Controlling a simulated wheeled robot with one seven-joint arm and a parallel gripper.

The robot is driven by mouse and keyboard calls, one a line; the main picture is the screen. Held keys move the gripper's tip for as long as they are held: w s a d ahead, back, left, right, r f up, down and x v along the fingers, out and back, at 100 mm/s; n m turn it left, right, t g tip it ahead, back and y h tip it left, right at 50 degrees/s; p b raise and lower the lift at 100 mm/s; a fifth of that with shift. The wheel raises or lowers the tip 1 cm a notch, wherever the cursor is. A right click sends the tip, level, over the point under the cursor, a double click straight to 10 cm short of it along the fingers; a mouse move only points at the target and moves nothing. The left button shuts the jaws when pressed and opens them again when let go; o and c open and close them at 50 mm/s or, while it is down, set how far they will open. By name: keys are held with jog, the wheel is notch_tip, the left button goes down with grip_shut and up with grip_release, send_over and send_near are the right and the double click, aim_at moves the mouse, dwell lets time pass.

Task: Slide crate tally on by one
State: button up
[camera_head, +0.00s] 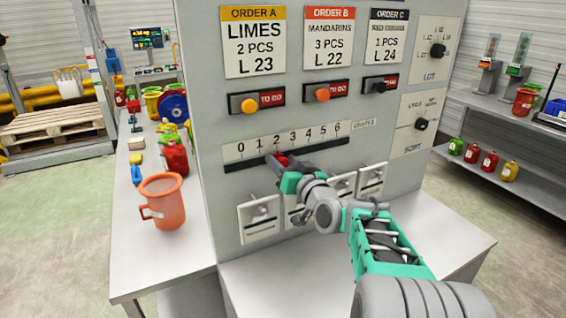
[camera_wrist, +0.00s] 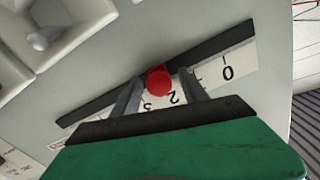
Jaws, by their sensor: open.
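The crate tally is a scale plate (camera_head: 324,138) numbered 0 to 6 on the grey panel, with a dark slot (camera_head: 240,163) below the numbers. Its red round knob (camera_head: 283,160) stands in the slot close to the 2; its exact mark is hard to tell. The knob also shows in the wrist view (camera_wrist: 158,81), where the scale appears upside down. My gripper (camera_head: 277,162) is at the panel, open. In the wrist view its two fingers stand on either side of the knob, with visible gaps. One finger hides the 1.
White toggle switches (camera_head: 259,218) sit just below the slot, some behind my arm. Order cards and coloured buttons (camera_head: 249,105) are above, and two rotary dials (camera_head: 421,124) at the right. An orange jug (camera_head: 162,201) stands on the left bench. The panel's front ledge is clear.

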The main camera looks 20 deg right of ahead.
jog(key=s+b, duration=0.2)
jog(key=s, duration=0.5)
jog(key=shift+s+d+b, duration=0.25)
jog(key=shift+s+b, duration=0.05)
jog(key=shift+s, duration=0.1)
